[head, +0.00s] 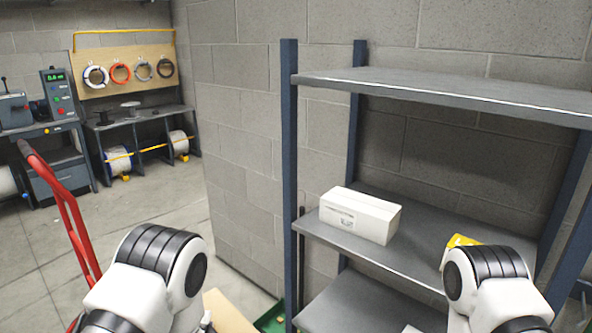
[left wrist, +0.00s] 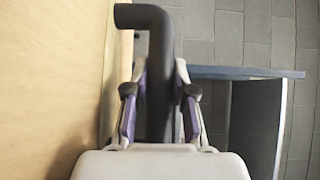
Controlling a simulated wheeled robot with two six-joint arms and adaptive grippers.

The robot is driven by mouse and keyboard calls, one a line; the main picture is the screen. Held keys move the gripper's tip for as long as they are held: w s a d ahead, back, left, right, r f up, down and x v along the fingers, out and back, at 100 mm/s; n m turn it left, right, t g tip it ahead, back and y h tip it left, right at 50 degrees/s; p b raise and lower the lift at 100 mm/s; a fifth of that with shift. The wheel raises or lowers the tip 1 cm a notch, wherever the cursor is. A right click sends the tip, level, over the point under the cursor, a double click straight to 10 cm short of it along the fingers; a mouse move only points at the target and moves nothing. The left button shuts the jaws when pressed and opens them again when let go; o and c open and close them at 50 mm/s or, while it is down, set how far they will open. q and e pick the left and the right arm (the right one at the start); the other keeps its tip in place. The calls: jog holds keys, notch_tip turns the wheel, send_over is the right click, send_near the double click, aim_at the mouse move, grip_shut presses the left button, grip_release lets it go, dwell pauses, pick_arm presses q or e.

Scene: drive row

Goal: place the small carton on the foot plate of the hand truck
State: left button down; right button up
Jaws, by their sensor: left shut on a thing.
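A white carton (head: 360,215) lies on the middle board of a rack in the head view. A red hand truck frame (head: 42,168) stands at the far left; its foot plate is hidden below the picture. In the left wrist view my left gripper (left wrist: 160,100) is shut on a dark bent bar (left wrist: 157,60), with one purple-padded finger on each side. In the head view my left arm shows at the lower left, but its fingers are hidden. My right arm shows at the lower right, in front of the rack; its fingers are not in view.
The rack has blue posts and a grey upper board (head: 450,92). A yellow thing (head: 458,241) lies partly behind my right arm. A tan surface (head: 228,312) and a green edge (head: 271,318) show low in the middle. Benches stand at the back left, beyond open floor (head: 150,205).

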pick_arm(q)
jog(key=shift+s+r, duration=0.65)
jog(key=shift+s, duration=0.3)
dwell(0.4)
